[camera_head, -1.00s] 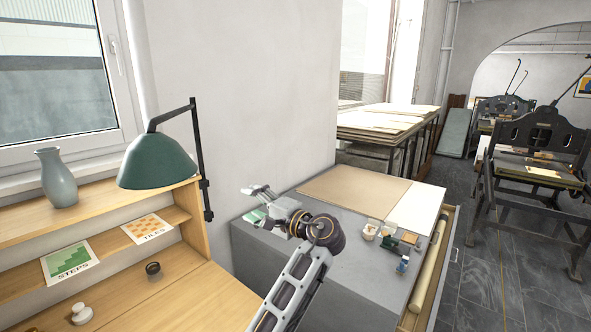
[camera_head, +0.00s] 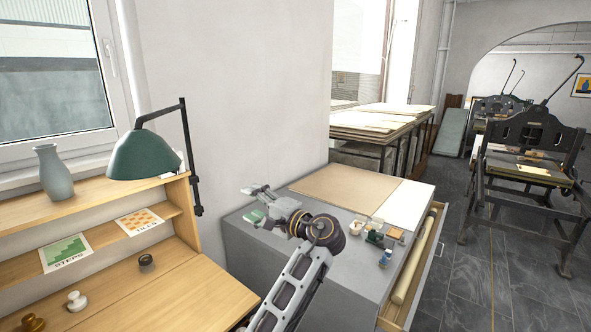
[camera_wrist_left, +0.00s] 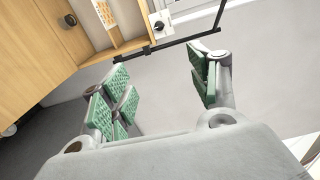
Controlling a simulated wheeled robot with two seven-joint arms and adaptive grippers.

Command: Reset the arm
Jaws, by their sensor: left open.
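My left gripper (camera_head: 258,203) is raised above the far left part of the grey cabinet top, its arm coming up from the bottom of the head view. In the left wrist view its green-padded fingers (camera_wrist_left: 160,95) are spread wide apart. Nothing is between them; the pale wall and the lamp's dark bracket show beyond. My right gripper is in neither view.
A wooden desk with shelves (camera_head: 150,278) stands at the left, with a green lamp (camera_head: 146,156) over it. The grey cabinet (camera_head: 262,262) carries a tan board (camera_head: 345,188) and several small pots and bottles. Its side drawer (camera_head: 412,270) is open.

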